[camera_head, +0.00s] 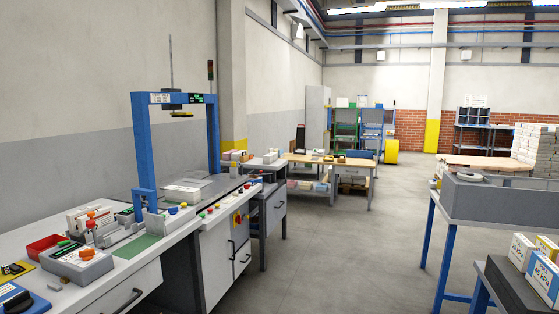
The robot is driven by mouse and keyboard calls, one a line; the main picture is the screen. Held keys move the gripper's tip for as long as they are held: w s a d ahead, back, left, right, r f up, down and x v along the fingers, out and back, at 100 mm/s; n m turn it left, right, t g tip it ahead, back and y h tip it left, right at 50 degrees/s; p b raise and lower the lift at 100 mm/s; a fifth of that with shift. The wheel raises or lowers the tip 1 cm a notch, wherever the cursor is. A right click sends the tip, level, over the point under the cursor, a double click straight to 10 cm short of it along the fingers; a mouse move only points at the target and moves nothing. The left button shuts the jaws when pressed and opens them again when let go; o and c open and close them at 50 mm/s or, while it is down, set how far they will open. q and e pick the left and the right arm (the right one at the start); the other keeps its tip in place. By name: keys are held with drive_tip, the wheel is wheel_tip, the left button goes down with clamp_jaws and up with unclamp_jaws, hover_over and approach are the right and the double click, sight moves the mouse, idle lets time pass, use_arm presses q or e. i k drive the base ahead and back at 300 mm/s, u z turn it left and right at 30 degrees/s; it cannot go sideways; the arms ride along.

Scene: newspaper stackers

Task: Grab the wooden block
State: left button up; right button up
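No other clear wooden block shows. Neither of my grippers is in view.
The left workbench (186,233) carries a red tray (45,245), a green mat (137,245) and several small items. A blue frame machine (145,140) stands behind. A grey table (490,200) and boxes (543,278) are at the right. The middle floor (350,255) is clear.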

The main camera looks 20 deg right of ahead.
sight(243, 158)
drive_tip(key=z, duration=1)
drive_tip(key=i, duration=6.2)
